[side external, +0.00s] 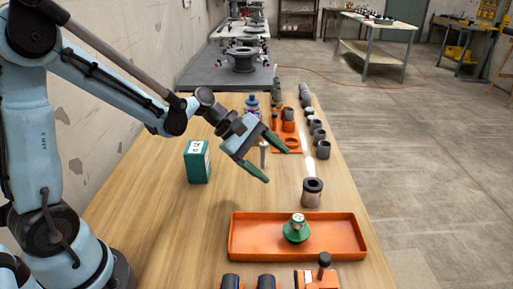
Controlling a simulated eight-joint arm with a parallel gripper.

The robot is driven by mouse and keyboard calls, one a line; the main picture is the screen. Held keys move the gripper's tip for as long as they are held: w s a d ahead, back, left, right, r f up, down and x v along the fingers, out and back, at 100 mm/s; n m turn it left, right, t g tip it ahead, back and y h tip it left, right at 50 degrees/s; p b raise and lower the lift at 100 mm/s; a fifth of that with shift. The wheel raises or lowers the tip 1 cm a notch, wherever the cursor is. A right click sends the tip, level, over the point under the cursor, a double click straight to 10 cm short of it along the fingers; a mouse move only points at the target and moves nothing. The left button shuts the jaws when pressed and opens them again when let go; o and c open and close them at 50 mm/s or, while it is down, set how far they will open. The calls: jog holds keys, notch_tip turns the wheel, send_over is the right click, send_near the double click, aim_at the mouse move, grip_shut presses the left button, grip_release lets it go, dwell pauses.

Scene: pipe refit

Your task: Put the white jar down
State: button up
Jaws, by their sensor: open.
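My gripper (276,165) is open, with two green fingers spread above the wooden table. A slim pale upright piece (263,157) shows between the fingers; I cannot tell whether it stands on the table behind them or touches them. I cannot make out a clearly white jar. A green piece with a whitish top (296,230) stands in the orange tray (240,255), well apart from my gripper. A dark-topped grey cylinder (312,192) stands on the table behind the tray.
A green box with a white label (197,162) stands left of my gripper. An orange holder (291,142), a purple-blue item (252,105) and several grey pipe pieces (322,149) stand farther back. Dark cylinders and an orange tool (318,278) lie at the front. The table's left front is bare.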

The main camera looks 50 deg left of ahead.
jog(key=s+a+r+m+y, duration=0.2)
jog(key=s+m+y, duration=0.2)
jog(key=s+m, duration=0.2)
jog(key=s+a+r+m+t+y, duration=0.1)
jog(key=s+a+m+y, duration=0.1)
jog(key=s+m+y, duration=0.2)
jog(key=shift+s+a+r+m+t, duration=0.35)
jog(key=shift+s+m, duration=1.15)
jog(key=shift+m, duration=1.9)
